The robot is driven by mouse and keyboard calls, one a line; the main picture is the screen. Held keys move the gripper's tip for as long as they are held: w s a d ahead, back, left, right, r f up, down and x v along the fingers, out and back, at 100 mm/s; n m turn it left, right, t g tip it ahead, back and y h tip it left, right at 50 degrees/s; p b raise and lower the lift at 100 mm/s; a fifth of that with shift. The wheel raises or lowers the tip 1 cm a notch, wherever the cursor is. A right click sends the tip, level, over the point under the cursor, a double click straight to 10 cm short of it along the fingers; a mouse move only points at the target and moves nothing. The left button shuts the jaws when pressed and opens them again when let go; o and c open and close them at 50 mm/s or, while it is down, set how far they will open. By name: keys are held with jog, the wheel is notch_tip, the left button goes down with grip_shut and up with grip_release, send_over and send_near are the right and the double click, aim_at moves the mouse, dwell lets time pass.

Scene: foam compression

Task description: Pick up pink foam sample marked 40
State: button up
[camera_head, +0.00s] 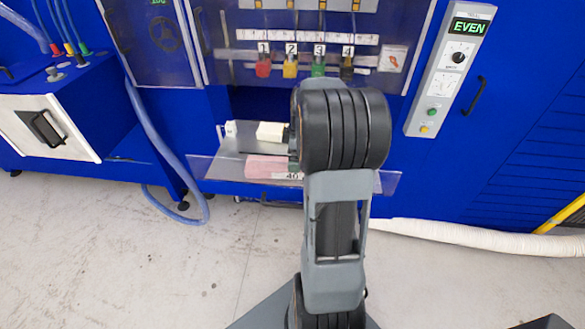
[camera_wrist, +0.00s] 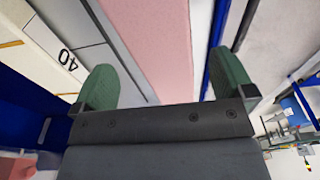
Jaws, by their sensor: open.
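The pink foam sample (camera_head: 268,167) lies on the shelf at the machine's front in the head view, partly hidden behind my arm. A label reading 40 (camera_head: 293,176) shows at its front edge. My gripper is open. I cannot tell whether the fingers touch the foam. My arm hides the gripper in the head view.
A cream block (camera_head: 270,131) sits behind the pink foam on the shelf. A clear panel (camera_head: 225,178) runs along the shelf front. The blue machine has numbered coloured locks (camera_head: 263,66) above and a control panel (camera_head: 450,70) at right. A blue hose (camera_head: 150,120) hangs at left.

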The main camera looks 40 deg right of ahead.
jog(key=f, duration=0.4)
jog(key=shift+w+a+f+p, duration=0.35)
jog(key=shift+a, duration=0.05)
jog(key=c, duration=0.9)
